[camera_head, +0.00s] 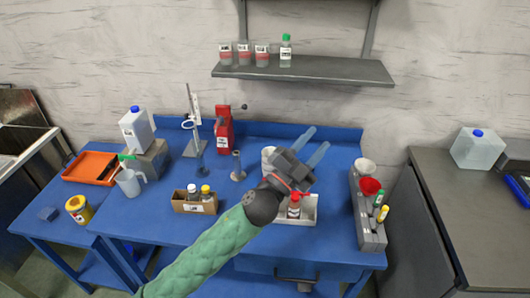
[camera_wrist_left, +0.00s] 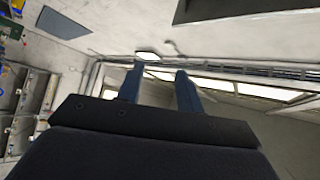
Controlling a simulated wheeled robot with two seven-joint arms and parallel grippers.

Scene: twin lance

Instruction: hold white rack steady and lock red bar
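My left gripper (camera_head: 317,139) is raised above the back of the blue table, its two blue fingers apart and empty. The fingers also show apart in the left wrist view (camera_wrist_left: 158,76), with only wall and ceiling beyond them. A white tray-like holder (camera_head: 309,213), possibly the white rack, sits on the table below the gripper, partly hidden by my left arm. A red-capped bottle (camera_head: 294,210) stands in it. I cannot make out a red bar there; a tall red device (camera_head: 223,132) stands further back to the left. My right gripper is not in view.
A grey block (camera_head: 369,232) with funnels and capped tubes stands to the right. A cardboard box (camera_head: 194,207) of bottles is left of my arm. A shelf (camera_head: 300,70) with jars hangs above the back. An orange tray (camera_head: 90,167) lies far left.

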